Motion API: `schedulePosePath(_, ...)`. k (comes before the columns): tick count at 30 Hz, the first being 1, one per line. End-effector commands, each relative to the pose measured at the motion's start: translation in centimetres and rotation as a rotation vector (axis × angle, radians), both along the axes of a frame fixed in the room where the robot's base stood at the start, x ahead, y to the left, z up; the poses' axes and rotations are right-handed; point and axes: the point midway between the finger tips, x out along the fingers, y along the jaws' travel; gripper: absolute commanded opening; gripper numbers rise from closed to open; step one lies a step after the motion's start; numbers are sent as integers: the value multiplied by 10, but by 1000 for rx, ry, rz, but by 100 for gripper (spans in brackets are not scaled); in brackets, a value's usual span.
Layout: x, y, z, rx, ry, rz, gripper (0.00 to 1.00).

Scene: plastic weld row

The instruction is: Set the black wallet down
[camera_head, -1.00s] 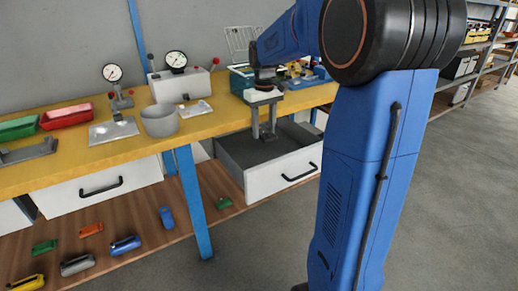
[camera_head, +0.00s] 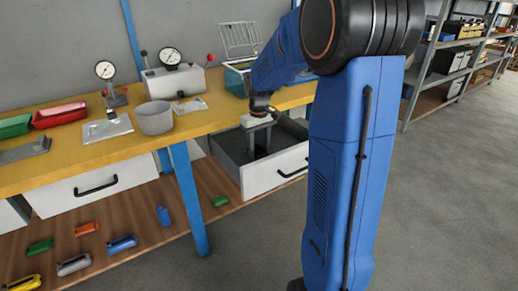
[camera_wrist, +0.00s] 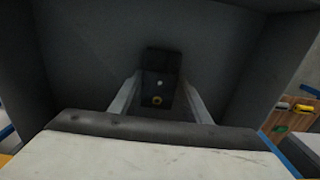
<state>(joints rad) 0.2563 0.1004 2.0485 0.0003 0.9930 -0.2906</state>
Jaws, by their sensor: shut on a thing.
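My gripper (camera_head: 259,151) points down into an open drawer (camera_head: 276,172) under the yellow workbench in the head view. In the wrist view, my gripper (camera_wrist: 161,88) has its two pale fingers on either side of the dark wallet (camera_wrist: 161,63). The wallet is black, with a small light stud and a yellowish spot. It is held above or close to the dark grey drawer floor; I cannot tell whether it touches. In the head view the wallet is hidden or too dark to make out.
The yellow workbench (camera_head: 70,165) carries a grey bin (camera_head: 154,118), gauges and red and green trays. A lower wooden shelf (camera_head: 110,225) holds several coloured tools. The drawer walls stand close around my gripper. Open floor lies at the right.

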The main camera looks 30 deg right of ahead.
Motion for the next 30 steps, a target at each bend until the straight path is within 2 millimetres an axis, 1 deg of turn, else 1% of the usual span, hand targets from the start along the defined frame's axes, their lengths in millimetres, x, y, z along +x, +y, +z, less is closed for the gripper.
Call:
schedulePosePath(8, 0, 0, -2, 0, 1, 0, 17)
schedulePosePath(9, 0, 0, -2, 0, 0, 0, 50)
schedulePosePath(10, 0, 0, -2, 0, 0, 0, 57)
schedulePosePath(11, 0, 0, -2, 0, 0, 0, 62)
schedulePosePath(20, 0, 0, -1, 0, 0, 0, 62)
schedulePosePath(23, 0, 0, 4, -1, -2, 0, 62)
schedulePosePath(26, 0, 0, 16, -1, -2, 0, 62)
schedulePosePath(30, 1, 0, 41, -1, -4, 0, 62)
